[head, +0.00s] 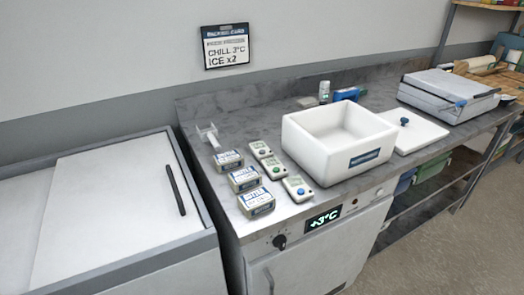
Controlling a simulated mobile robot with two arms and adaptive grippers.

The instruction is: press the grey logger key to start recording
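Three small white loggers stand in a slanting row on the steel counter, left of the white box. The rear logger (259,148) has a grey key (265,153) on its face. The middle logger (273,166) has a green key, and the front logger (298,188) has a blue key. The loggers' screens are too small to read. Neither of my grippers is in the head view, and nothing touches the loggers.
Three labelled packs (245,179) sit left of the loggers. An open white box (315,160) stands to their right, with its lid (412,133) beyond. A chest (95,215) with a dark handle is at left. A wall card (226,47) reads CHILL 3°C, ICE x2.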

